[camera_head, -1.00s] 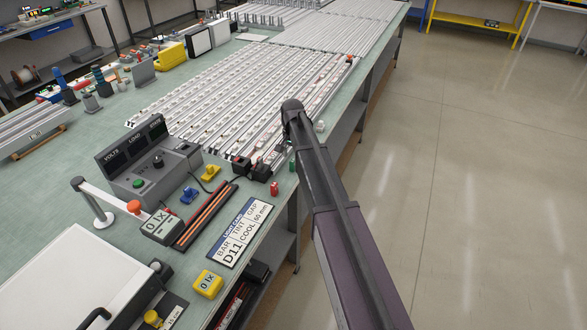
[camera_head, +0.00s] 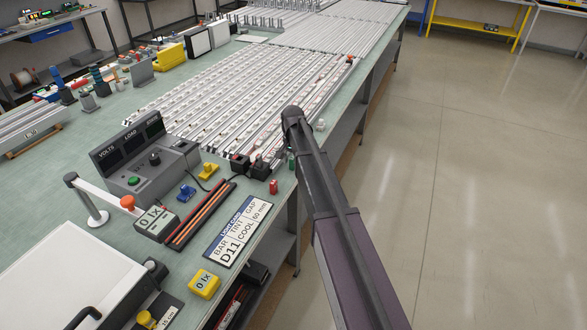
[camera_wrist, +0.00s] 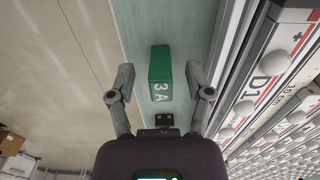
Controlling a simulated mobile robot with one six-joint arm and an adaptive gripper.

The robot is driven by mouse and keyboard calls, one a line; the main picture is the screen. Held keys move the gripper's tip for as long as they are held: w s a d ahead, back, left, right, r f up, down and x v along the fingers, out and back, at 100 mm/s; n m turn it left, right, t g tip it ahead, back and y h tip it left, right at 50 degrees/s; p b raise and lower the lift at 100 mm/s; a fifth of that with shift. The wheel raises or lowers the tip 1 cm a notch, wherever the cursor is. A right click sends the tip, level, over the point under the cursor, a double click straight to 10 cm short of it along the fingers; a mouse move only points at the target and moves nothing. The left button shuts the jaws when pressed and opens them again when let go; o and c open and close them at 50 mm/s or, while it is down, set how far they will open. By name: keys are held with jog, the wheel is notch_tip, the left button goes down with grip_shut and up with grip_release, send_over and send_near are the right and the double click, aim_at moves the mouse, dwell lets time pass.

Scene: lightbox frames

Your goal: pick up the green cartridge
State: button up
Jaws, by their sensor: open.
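The green cartridge (camera_wrist: 160,66), marked "3 A", lies on the pale green bench top in the wrist view. It is in the gap between the two fingers of my gripper (camera_wrist: 160,84), which are spread apart and not touching it. How far the fingertips stand above the bench I cannot tell. In the head view the cartridge (camera_head: 292,160) shows as a small green piece at the bench's right edge. The end of my arm partly hides the area, and my fingers are not clear there.
Long white rails (camera_wrist: 272,75) run close beside the right finger. A red cartridge (camera_head: 273,187) stands near the bench edge. Dark blocks (camera_head: 260,170), a label card (camera_head: 238,231) and a meter box (camera_head: 145,160) are nearby. Open floor lies right of the bench.

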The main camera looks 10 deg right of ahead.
jog(key=shift+f+b, duration=0.35)
jog(key=shift+f, duration=0.3)
grip_shut()
